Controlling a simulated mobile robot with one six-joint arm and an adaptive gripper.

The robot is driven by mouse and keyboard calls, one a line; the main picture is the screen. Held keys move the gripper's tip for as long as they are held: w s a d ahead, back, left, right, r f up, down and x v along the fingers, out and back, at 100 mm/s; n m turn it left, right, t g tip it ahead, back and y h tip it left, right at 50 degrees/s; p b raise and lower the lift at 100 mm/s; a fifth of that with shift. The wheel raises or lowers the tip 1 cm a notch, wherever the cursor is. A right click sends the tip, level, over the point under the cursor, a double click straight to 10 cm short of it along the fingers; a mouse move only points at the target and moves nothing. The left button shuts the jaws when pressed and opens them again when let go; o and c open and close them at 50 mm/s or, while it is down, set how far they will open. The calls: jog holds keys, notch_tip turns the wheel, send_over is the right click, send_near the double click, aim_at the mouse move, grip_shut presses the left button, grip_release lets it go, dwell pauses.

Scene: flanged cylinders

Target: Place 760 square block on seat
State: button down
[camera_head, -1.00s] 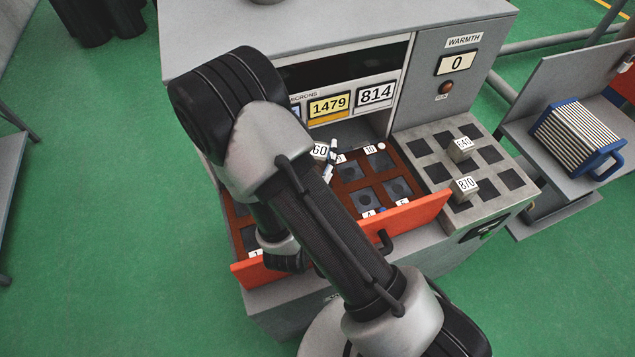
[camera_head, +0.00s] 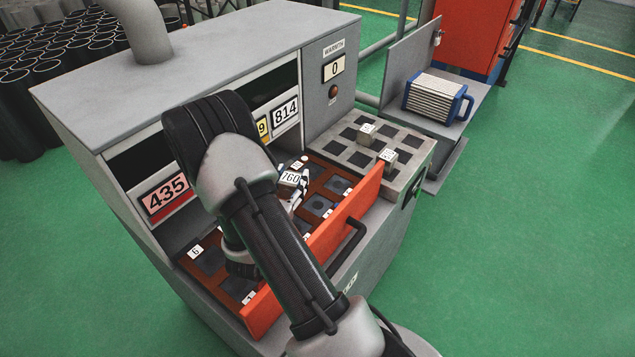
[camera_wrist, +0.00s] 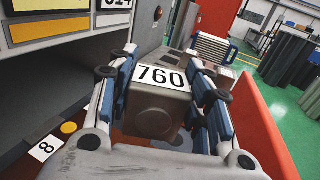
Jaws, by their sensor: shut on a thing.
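The 760 square block (camera_wrist: 158,98) is a grey block with a white label, held between the blue-padded fingers of my gripper (camera_wrist: 160,90) in the wrist view. In the head view the 760 block (camera_head: 290,179) shows at my gripper (camera_head: 294,190), above the open drawer. My gripper is shut on the block. The red-fronted drawer (camera_head: 367,192) has a brown floor with dark square seats, such as one at the right (camera_head: 339,185). My arm hides the middle of the drawer.
A grey tray (camera_head: 328,146) of dark squares right of the drawer holds two small labelled blocks (camera_head: 367,133) (camera_head: 387,157). The machine's displays read 435 (camera_head: 166,195) and 814 (camera_head: 286,112). A ribbed blue-handled pack (camera_head: 436,98) sits on a side shelf. The drawer front stands up as an edge.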

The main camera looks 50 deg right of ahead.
jog(key=s+d+f+m+g+h, duration=0.1)
jog(key=s+d+g, duration=0.1)
jog(key=d, duration=0.4)
jog(key=shift+s+d+m+b, duration=0.4)
jog(key=shift+s+b, duration=0.05)
jog(key=shift+s, duration=0.2)
jog(key=shift+a, duration=0.1)
notch_tip(320, 180, down, 3)
jog(key=b, duration=0.2)
jog(key=shift+b, duration=0.3)
jog(key=shift+f+b, duration=0.85)
jog(key=shift+f, duration=0.55)
jog(key=shift+f, duration=0.6)
jog(key=c, duration=0.7)
grip_release()
jog(key=shift+c, duration=0.2)
